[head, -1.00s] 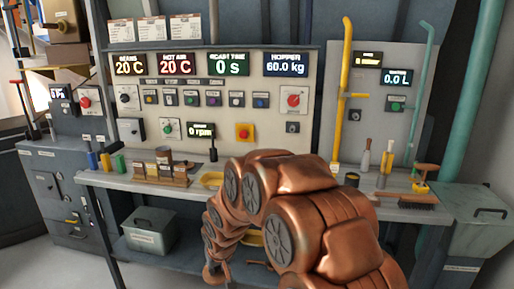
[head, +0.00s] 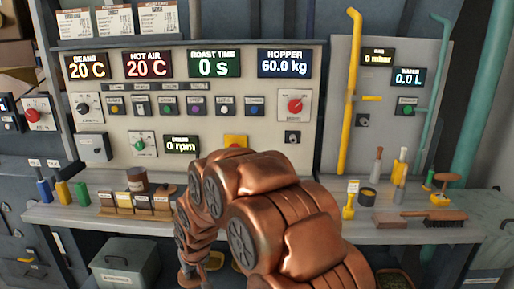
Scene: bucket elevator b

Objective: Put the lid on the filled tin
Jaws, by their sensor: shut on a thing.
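In the head view my copper arm bends over the front of the bench, and its far end (head: 192,272) runs down to the bottom edge of the picture. The fingers and anything between them do not show. A brown round tin or jar (head: 137,180) stands on the bench at left, behind a row of small labelled boxes. A brown knobbed piece (head: 167,189) is to its right; I cannot tell whether it is a lid. A dark open cup or tin (head: 367,197) stands on the right of the bench. Its contents are too small to make out.
The bench (head: 330,224) carries the labelled boxes (head: 135,203), blue, yellow and green cylinders (head: 62,191), a yellow scoop (head: 349,205) and a brush (head: 436,217). A control panel (head: 200,117) and a yellow pipe (head: 349,95) stand behind. A lidded grey bin (head: 125,264) is below.

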